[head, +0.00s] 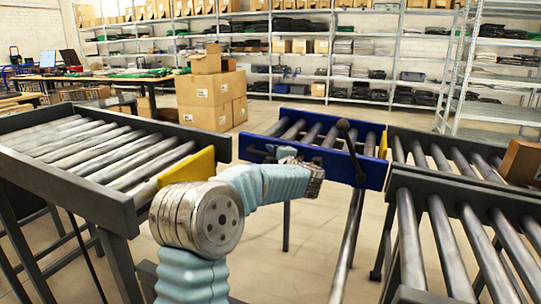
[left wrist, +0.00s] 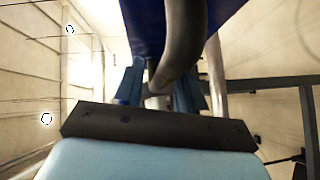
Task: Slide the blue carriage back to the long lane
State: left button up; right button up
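The blue carriage (head: 358,168) is a short roller section with blue side plates, in the middle of the head view. Its right end is beside the farther right-hand roller lane (head: 431,151). My left gripper (head: 314,174) is at the carriage's near side plate. In the left wrist view, a dark curved bar (left wrist: 184,45) passes between its two blue fingers (left wrist: 158,88); whether they press on it is unclear. My right gripper is not in view. I cannot tell which lane is the long one.
A left roller lane (head: 95,150) has a yellow end plate (head: 187,174). A nearer right-hand lane (head: 455,235) carries rollers toward me. A metal rail (head: 347,245) runs from the carriage toward me over open floor. A brown box (head: 522,163) sits at far right; cartons (head: 211,98) stand behind.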

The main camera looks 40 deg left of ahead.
pick_arm(q)
jog(key=shift+w+a, duration=0.15)
jog(key=shift+a, duration=0.1)
grip_shut()
dwell(0.3)
